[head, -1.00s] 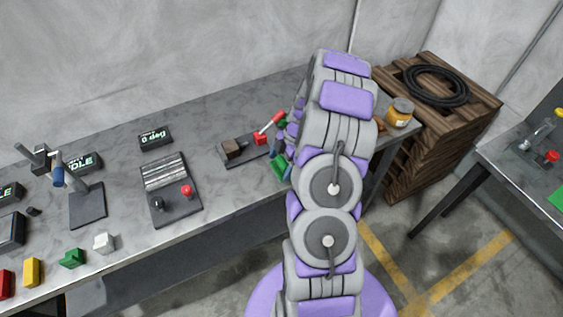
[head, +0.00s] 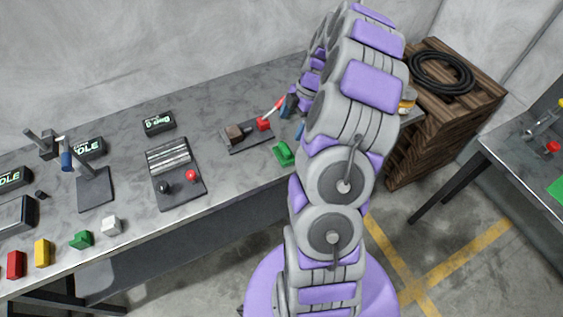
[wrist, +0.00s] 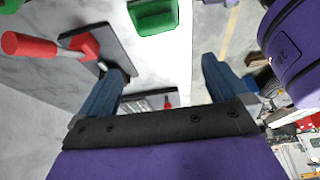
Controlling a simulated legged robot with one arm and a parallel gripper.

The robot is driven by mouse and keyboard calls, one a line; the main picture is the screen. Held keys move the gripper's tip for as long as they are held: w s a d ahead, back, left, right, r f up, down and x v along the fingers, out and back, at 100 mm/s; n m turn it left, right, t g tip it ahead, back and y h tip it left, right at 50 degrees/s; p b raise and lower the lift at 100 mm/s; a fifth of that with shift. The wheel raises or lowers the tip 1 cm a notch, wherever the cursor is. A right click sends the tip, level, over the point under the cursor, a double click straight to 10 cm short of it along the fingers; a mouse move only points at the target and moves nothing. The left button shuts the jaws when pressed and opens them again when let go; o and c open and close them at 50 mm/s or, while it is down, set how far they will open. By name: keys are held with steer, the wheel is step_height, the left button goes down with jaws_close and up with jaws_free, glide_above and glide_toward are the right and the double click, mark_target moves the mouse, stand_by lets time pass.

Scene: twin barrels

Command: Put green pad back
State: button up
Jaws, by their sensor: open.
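A green pad (head: 284,153) lies on the grey bench near its front edge, just left of my arm. It also shows at the top of the wrist view (wrist: 153,16), cut off by the frame. My gripper (head: 294,118) is above the bench, behind the pad and apart from it. In the wrist view my gripper (wrist: 160,85) has its two blue fingers spread wide with nothing between them. My arm hides part of the bench's right end.
A dark plate with a red-handled clamp (head: 263,124) stands left of my gripper. A plate with red and black knobs (head: 175,176), displays and coloured blocks are farther left. A wooden crate (head: 425,150) stands right. A green mat (head: 557,188) lies on another table.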

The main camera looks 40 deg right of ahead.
steer(key=s+a+r+m+g+h, duration=0.1)
steer(key=s+a+r+m, duration=0.15)
steer(key=a+r, duration=0.4)
steer(key=s+a+r+m+g, duration=0.1)
steer(key=s+a+r+m, duration=0.2)
steer(key=a, duration=0.7)
steer(key=s+a+r+m+h, duration=0.1)
steer(key=s+a+r, duration=0.3)
steer(key=a, duration=0.4)
steer(key=s+a+m+h, duration=0.1)
steer(key=s+m, duration=0.3)
steer(key=s, duration=0.4)
steer(key=s+a+r+m+h, duration=0.1)
steer(key=s+a+m, duration=0.3)
steer(key=s, duration=0.4)
steer(key=shift+s+a+g, duration=0.15)
steer(key=shift+s+g, duration=0.15)
steer(key=shift+g, duration=0.1)
steer(key=shift+r+m, duration=0.1)
steer(key=shift+m, duration=0.25)
